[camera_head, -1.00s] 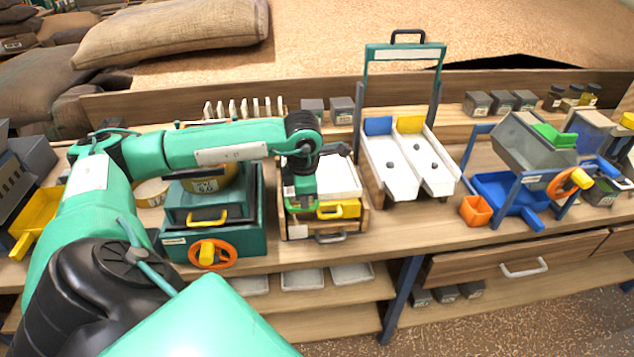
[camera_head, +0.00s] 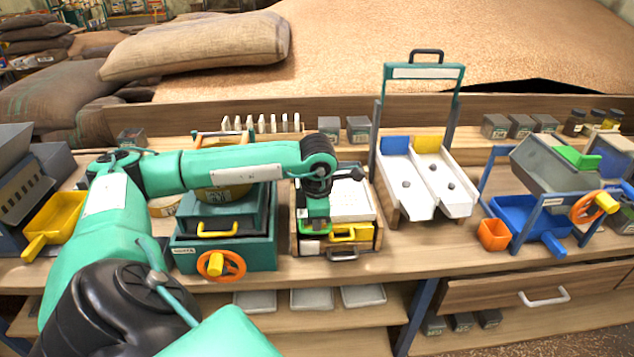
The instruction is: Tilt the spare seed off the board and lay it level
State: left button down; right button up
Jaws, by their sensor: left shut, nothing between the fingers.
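The board (camera_head: 353,203) is a pale, flat panel in a wooden-framed box at the middle of the bench. It looks about level. A yellow handle (camera_head: 353,232) is at its front edge, with a grey handle (camera_head: 343,255) below. My left gripper (camera_head: 315,234) points down over the box's front left part, just left of the yellow handle. It is shut and empty; whether it touches the box I cannot tell. My left wrist hides the board's left side. No seed on the board can be made out at this size. My right gripper is out of view.
A teal box with an orange wheel (camera_head: 220,265) stands left of the board's box. A white two-lane chute (camera_head: 428,180) with dark lumps stands to the right. Further right are a grey hopper (camera_head: 545,165) and an orange cup (camera_head: 493,234). Clear bench lies in front of the chute.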

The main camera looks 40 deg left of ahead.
pick_arm(q)
jog(key=shift+s, duration=0.1)
jog(key=r, duration=0.4)
jog(key=r+p, duration=0.1)
jog(key=r, duration=0.1)
jog(key=shift+w+r, duration=0.1)
jog(key=shift+w, duration=0.15)
notch_tip(320, 180, up, 8)
jog(key=s, duration=0.1)
jog(key=shift+d+f+b, duration=0.2)
jog(key=shift+d+b, duration=0.15)
jog(key=shift+d, duration=0.05)
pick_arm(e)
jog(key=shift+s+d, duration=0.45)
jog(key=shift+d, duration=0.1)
pick_arm(q)
jog(key=shift+f, duration=0.1)
